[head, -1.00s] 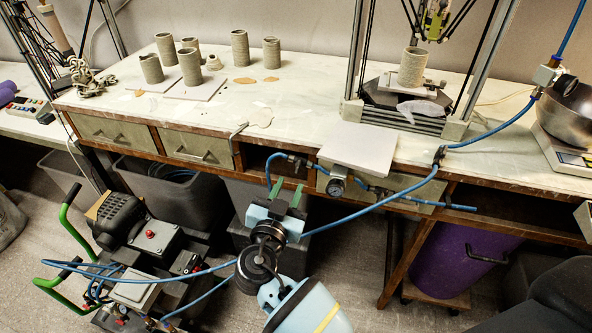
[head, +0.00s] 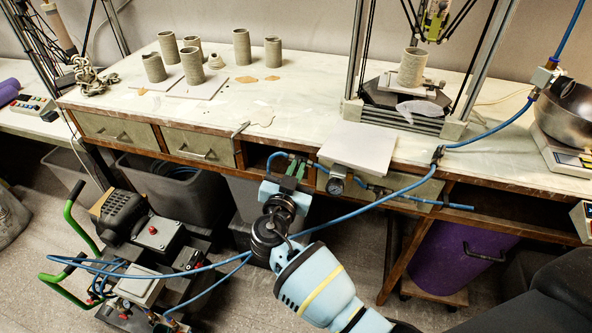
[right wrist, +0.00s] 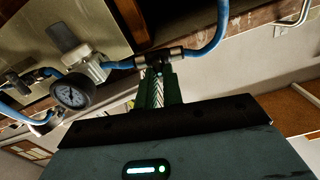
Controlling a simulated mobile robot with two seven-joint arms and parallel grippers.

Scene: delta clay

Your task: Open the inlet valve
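A small metal inline fitting (right wrist: 160,58), which looks like the inlet valve, sits on the blue air hose under the bench's front edge. In the head view the fitting (head: 296,160) is partly covered by my fingertips. My right gripper (head: 293,173) has green fingers pointing at it. In the right wrist view the right gripper (right wrist: 159,88) reaches up to the fitting, with its fingertips at or touching its underside. The fingers look close together; whether they are closed on a handle is hidden. My left gripper is not in view.
A pressure gauge with regulator (right wrist: 75,90) hangs beside the fitting, and the blue hose (head: 400,188) runs on past it. Clay cylinders (head: 242,47) stand on the bench (head: 300,100). A compressor (head: 125,215) stands on the floor at left.

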